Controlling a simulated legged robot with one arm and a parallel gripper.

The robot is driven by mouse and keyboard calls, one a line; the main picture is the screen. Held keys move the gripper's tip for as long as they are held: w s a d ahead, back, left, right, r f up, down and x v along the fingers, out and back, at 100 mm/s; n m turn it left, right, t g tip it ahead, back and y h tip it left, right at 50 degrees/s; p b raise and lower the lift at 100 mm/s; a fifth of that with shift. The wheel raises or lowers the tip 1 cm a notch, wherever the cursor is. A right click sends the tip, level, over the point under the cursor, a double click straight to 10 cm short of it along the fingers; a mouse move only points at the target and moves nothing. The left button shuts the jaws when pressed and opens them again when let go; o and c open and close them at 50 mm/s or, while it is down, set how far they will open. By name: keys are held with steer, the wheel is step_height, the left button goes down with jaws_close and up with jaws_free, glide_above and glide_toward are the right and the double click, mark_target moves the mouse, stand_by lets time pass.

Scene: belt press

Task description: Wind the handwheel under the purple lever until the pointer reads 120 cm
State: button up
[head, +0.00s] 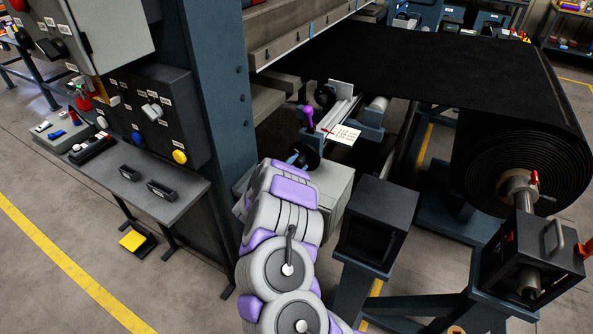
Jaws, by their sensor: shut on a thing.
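The purple lever (308,115) stands upright on the guide unit below the press, near the picture's middle. The black handwheel (309,156) is just below the lever, partly hidden by my arm. My gripper (295,159) is at the handwheel's left side and shut on it; its fingers are mostly hidden and small. A white scale card (345,134) with a red pointer mark (329,131) lies right of the lever. Its figures are too small to read.
A second dark wheel (324,94) sits behind the lever. A grey box (332,187) and an open black box (375,226) stand right of my arm. The control bench (150,199) and blue press column (222,110) are left. A large black belt roll (528,150) is right.

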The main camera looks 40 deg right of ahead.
steer(key=shift+f+m+b, duration=0.1)
steer(key=shift+m+b, duration=0.5)
steer(key=shift+m, duration=0.5)
steer(key=o, duration=1.1)
steer(key=shift+d, duration=0.1)
steer(key=shift+c, duration=0.2)
steer(key=p+v, duration=0.6)
steer(key=v, duration=1.1)
steer(key=shift+a+p, duration=0.25)
steer(key=shift+p, duration=0.15)
